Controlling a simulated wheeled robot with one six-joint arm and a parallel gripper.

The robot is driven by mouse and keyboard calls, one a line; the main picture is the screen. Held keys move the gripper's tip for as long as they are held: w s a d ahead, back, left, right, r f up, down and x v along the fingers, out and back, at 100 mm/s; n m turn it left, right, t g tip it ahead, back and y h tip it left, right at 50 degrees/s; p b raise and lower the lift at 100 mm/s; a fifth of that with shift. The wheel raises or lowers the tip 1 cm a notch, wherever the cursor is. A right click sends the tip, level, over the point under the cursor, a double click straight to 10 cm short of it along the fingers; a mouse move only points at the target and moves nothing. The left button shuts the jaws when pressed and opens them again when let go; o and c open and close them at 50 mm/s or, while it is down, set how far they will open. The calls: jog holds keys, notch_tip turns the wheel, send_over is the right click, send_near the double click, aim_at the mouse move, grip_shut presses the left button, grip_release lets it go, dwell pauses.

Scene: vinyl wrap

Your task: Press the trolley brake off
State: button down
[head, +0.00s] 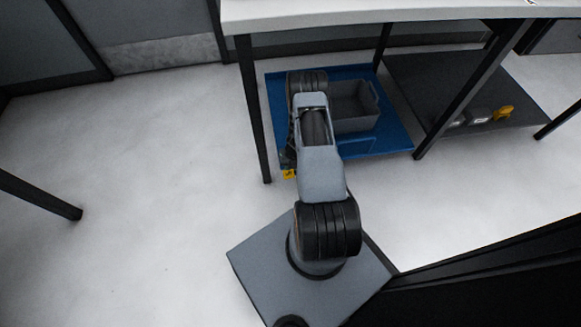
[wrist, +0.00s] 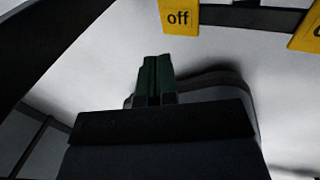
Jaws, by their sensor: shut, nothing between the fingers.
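The blue trolley (head: 275,100) stands under the white-topped table in the head view. A small yellow tab (head: 289,174) shows at its front left corner, beside my arm. In the wrist view a yellow pedal marked "off" (wrist: 179,17) is at the top centre, on a dark bar. A second yellow pedal (wrist: 308,32) is cut off by the right edge, and its word is mostly out of view. My gripper (wrist: 154,62) is shut and empty, with its dark green fingertips below the "off" pedal in the picture and apart from it. My arm hides much of the trolley's left side in the head view.
A grey bin (head: 354,107) sits on the blue trolley. The white tabletop (head: 400,12) and its dark legs (head: 253,110) surround the trolley. A dark platform (head: 430,75) with grey items and a yellow piece (head: 503,113) is at right. The pale floor (head: 150,180) at left is clear.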

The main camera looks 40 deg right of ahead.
notch_tip(320, 180, up, 7)
jog(key=a+p, duration=0.1)
jog(key=p, duration=0.1)
jog(key=shift+w+a+p, duration=0.3)
jog(key=shift+w+a, duration=0.05)
dwell(0.4)
